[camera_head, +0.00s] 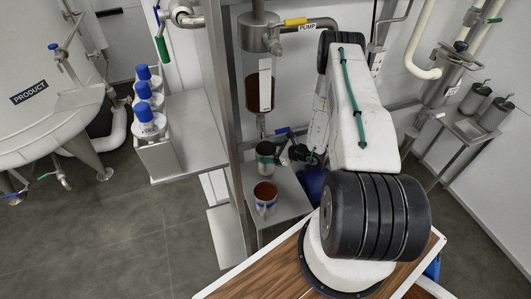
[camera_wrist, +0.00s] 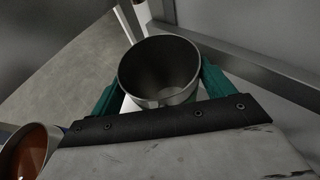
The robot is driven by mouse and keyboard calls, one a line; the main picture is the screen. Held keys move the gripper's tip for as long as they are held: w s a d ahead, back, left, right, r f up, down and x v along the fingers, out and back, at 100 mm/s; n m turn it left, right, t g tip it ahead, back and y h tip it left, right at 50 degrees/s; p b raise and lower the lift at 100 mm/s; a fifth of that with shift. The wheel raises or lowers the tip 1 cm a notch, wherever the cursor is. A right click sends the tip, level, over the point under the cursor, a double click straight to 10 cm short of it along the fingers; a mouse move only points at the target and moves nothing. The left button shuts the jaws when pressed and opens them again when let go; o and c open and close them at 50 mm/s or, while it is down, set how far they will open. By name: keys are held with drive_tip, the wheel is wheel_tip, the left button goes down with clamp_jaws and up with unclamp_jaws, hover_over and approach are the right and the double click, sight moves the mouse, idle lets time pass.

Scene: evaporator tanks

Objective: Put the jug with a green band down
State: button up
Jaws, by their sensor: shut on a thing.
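The jug with a green band (camera_head: 265,160) is a steel jug at the steel stand, below the sight glass outlet. My gripper (camera_head: 282,150) is shut on it from the right. In the wrist view the jug (camera_wrist: 160,72) sits upright between the two teal fingers, and its inside looks empty. I cannot tell whether its base touches the shelf. A second jug with a blue band (camera_head: 265,197), holding red-brown liquid, stands nearer on the shelf. It also shows at the lower left of the wrist view (camera_wrist: 30,152).
The steel shelf (camera_head: 288,207) has bare room right of the blue-banded jug. A sight glass (camera_head: 260,92) with brown liquid hangs above, beside a steel post (camera_head: 222,95). Blue-capped bottles (camera_head: 148,118) stand at left. Two grey canisters (camera_head: 485,105) stand on a right side table.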

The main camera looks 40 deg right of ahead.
drive_tip(key=x, duration=0.3)
drive_tip(key=shift+s+d+f, duration=0.1)
drive_tip(key=shift+f, duration=0.2)
drive_tip(key=o, duration=1.5)
approach(265, 152)
drive_tip(key=s+a+r, duration=0.1)
drive_tip(key=s+r, duration=0.4)
drive_tip(key=shift+a+r, duration=0.2)
drive_tip(key=shift+r, duration=0.1)
